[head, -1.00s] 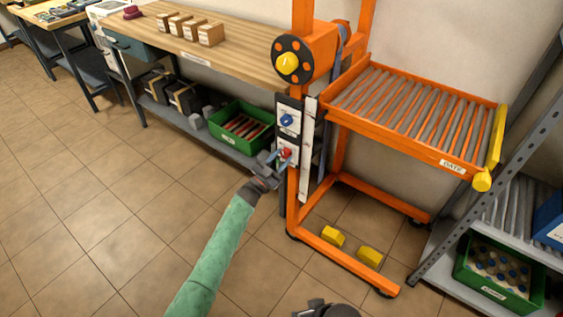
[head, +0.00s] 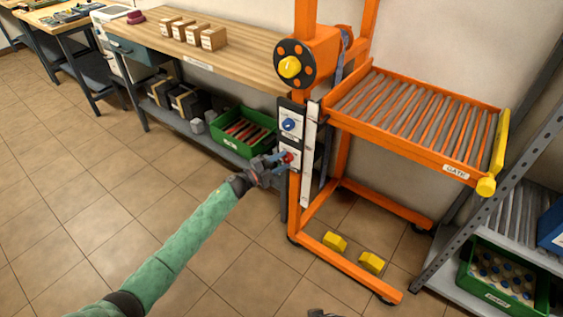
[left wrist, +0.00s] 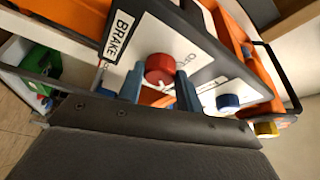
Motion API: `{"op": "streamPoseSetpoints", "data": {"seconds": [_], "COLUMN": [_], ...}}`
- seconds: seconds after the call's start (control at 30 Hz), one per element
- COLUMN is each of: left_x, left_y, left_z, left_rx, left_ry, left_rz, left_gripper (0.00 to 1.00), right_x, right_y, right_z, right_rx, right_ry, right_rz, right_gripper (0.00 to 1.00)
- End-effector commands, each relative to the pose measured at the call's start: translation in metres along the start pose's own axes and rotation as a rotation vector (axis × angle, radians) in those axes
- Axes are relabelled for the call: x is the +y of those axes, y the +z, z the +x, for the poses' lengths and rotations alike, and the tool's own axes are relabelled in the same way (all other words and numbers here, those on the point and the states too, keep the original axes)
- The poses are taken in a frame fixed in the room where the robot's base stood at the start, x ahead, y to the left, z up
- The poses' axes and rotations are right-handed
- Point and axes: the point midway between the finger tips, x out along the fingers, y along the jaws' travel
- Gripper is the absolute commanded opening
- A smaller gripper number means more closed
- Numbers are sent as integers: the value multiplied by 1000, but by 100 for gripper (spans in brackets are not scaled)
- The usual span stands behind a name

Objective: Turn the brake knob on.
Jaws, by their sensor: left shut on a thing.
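The red brake knob (head: 288,157) sits on the lower plate of the control panel on the orange lift frame. In the left wrist view the red knob (left wrist: 160,68) stands beside a white label (left wrist: 122,35) reading BRAKE. Small lettering beside the knob looks like OFF; I cannot tell which way the knob points. My left gripper (head: 279,160) is shut on the red knob, with its blue-grey fingers on either side of it. A dark sliver, apparently my right gripper (head: 320,313), shows at the bottom edge; its fingers are hidden.
A blue knob (head: 289,124) sits above the red one. A yellow-centred black wheel (head: 290,67) is higher on the orange frame (head: 324,247). A roller tray (head: 415,115) juts right. A workbench (head: 232,50) stands left, a green bin (head: 243,130) beneath it. Open floor lies in front.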

Motion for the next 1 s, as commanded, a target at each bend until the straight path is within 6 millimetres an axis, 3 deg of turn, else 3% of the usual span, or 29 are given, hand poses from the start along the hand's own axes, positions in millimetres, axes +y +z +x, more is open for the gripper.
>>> {"op": "streamPoseSetpoints", "data": {"seconds": [0.4,0.87,0.9,1.0], "left_x": [0,0,0,0], "left_y": [0,0,0,0], "left_z": [0,0,0,0], "left_rx": [0,0,0,0], "left_ry": [59,63,63,62], "left_rz": [136,147,147,146], "left_gripper": [13,13,39,57], "right_x": [-4,-3,-3,-3], "right_y": [-10,-10,-10,-10], "right_z": [-23,-21,-21,-21], "right_rx": [-2,-8,-7,-6], "right_ry": [-2,-1,-1,-1], "right_rz": [-3,-3,-4,-4], "right_gripper": [36,36,36,36]}}
